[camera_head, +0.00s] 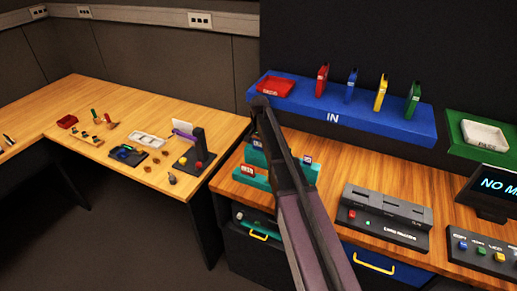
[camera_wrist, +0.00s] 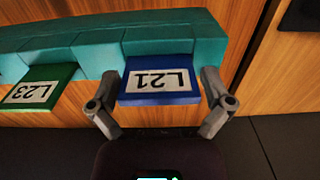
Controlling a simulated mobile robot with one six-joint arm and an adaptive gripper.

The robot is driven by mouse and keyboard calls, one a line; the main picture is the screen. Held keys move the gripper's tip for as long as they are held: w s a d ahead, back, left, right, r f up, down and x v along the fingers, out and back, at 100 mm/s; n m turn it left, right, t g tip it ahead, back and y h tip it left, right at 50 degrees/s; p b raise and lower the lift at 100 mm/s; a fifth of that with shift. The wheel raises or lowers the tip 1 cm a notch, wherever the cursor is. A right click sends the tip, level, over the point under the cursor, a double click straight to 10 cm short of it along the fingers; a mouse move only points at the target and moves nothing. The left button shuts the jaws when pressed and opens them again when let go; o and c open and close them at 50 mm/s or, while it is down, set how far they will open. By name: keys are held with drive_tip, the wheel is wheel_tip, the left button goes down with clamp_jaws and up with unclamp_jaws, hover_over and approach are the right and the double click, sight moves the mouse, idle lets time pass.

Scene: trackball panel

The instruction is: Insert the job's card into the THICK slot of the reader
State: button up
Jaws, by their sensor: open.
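In the wrist view, a blue card (camera_wrist: 160,82) labelled L21 stands in a teal stepped rack (camera_wrist: 165,45). My gripper (camera_wrist: 161,100) is open, with one finger on each side of this card; I cannot tell whether they touch it. A green card (camera_wrist: 34,92) labelled L23 is in the rack to the left. In the head view, my arm covers the middle of the teal rack (camera_head: 253,181) and my fingertips cannot be made out. The grey reader (camera_head: 385,222) with slots in its top stands to the right. Which slot is thick is too small to tell.
A screen (camera_head: 497,186) reading "NO M", cut off, and a button panel (camera_head: 485,255) stand right of the reader. Bare wood lies between rack and reader.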

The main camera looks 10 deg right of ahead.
drive_tip(key=c, duration=0.9)
drive_tip(key=shift+r, duration=0.25)
wheel_tip(320, 180, up, 10)
drive_tip(key=p, duration=1)
drive_tip(key=shift+f, duration=0.25)
drive_tip(key=shift+f, duration=0.1)
